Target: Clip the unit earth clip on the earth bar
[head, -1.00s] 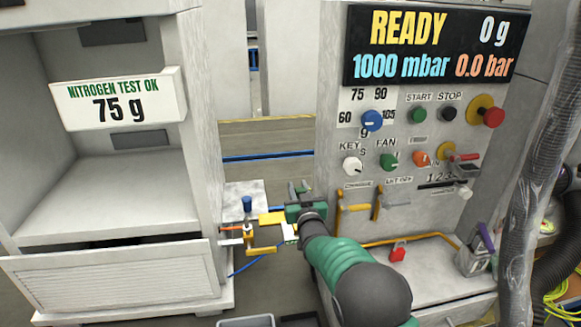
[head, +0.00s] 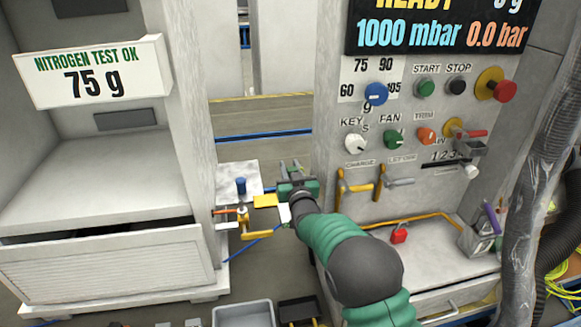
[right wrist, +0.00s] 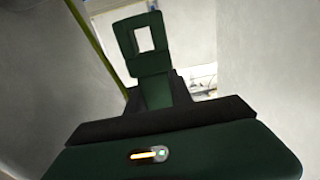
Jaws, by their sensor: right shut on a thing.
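My right gripper (head: 292,170) reaches away from me beside the left edge of the control panel. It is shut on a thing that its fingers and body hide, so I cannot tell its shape. The right wrist view shows the dark green gripper body (right wrist: 180,150) and a dark green part with a square hole, but no clear held object. A yellow block (head: 265,201) shows just left of the gripper; I cannot tell whether they touch. I cannot make out the unit earth clip or the earth bar for certain. My left gripper is not in view.
The control panel (head: 425,215) with knobs stands right of the gripper. A white cabinet (head: 80,180) stands at the left. Between them are a blue-topped fitting (head: 240,187) and a yellow bent handle (head: 258,235). A grey bin (head: 244,314) lies at the bottom.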

